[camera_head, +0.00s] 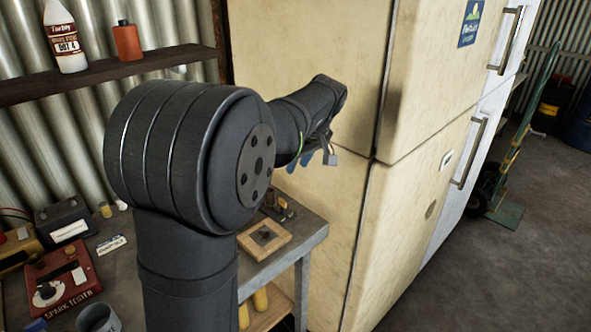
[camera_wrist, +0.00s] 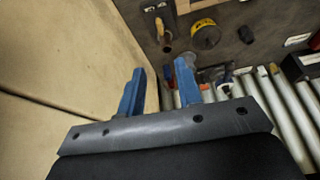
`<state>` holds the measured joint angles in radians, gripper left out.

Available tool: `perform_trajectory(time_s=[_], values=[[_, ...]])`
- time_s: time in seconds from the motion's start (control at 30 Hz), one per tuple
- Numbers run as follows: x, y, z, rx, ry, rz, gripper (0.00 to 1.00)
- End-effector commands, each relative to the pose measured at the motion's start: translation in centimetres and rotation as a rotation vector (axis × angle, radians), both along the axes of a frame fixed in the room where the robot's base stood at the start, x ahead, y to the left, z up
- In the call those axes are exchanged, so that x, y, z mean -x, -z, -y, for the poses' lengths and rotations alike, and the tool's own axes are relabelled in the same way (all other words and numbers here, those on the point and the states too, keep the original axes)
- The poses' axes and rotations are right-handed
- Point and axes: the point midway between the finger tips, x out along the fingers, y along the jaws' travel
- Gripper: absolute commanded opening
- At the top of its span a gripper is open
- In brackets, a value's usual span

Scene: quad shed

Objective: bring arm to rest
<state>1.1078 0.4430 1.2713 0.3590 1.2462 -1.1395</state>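My gripper (camera_wrist: 160,88) shows in the wrist view as two blue fingers set apart, with nothing held between them. In the head view my arm stands in the foreground and bends toward the cream fridge (camera_head: 310,60). Only a bit of blue finger (camera_head: 327,158) shows there, below the wrist and close to the fridge side. The rest of the gripper is hidden behind the arm in that view. The fridge side also fills the left of the wrist view (camera_wrist: 60,60).
A grey workbench (camera_head: 312,232) holds a wooden block (camera_head: 264,238), a red spark tester (camera_head: 62,282) and a battery (camera_head: 64,222). A shelf (camera_head: 110,76) above bears a white bottle (camera_head: 66,38) and an orange bottle (camera_head: 127,41). A hand truck (camera_head: 520,135) stands right; open floor lies there.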

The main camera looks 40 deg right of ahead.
Motion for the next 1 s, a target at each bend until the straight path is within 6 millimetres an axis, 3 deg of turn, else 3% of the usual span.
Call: perform_trajectory(time_s=[0.47,1.0], values=[[-0.3,0.6,0.0,-0.002,-0.001,-0.001,0.32],[-4.1,9.9,0.1,-0.004,-0.002,-0.003,0.32]])
